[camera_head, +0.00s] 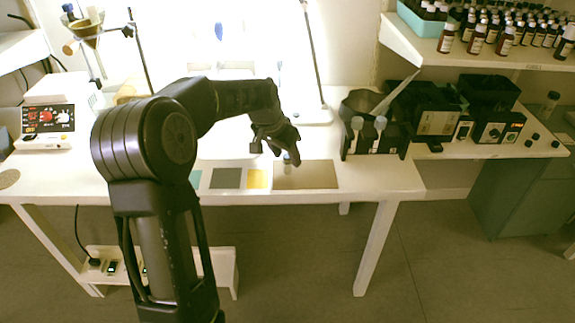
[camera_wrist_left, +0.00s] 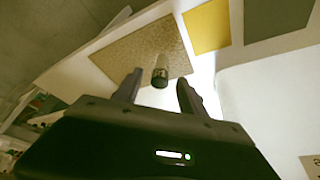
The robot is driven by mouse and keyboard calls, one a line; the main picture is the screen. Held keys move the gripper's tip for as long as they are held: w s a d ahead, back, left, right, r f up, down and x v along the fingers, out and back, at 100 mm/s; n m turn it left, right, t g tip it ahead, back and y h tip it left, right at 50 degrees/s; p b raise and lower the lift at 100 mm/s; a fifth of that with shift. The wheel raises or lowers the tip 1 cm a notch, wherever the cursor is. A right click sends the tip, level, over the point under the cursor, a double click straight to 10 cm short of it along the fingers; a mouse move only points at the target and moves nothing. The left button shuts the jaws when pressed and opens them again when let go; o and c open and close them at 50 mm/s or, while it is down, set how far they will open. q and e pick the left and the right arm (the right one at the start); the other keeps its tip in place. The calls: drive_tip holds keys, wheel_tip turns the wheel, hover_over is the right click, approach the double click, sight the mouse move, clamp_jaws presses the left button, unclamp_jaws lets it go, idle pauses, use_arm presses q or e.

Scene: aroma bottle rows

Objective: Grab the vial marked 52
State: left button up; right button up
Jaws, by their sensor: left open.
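A small vial (camera_wrist_left: 161,66) with a dark cap stands on or beside the brown mat in the left wrist view. It also shows in the head view (camera_head: 289,158), partly covered by my left gripper. Its mark cannot be read, so I cannot tell if it is 52. My left gripper (camera_head: 274,148) hangs over the table close to the vial. In the left wrist view its two fingers (camera_wrist_left: 160,80) are spread, with the vial seen in line with the gap between them. Nothing is held. My right gripper is not in view.
The brown mat (camera_head: 318,176) lies near the table's front edge, with a yellow square (camera_head: 257,179) and a grey square (camera_head: 226,178) to its left. Black devices (camera_head: 425,105) stand to the right. Many brown bottles (camera_head: 490,40) fill the upper right shelf. A stand (camera_head: 318,60) rises behind.

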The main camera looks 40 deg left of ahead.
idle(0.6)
use_arm(q)
clamp_jaws()
idle(0.3)
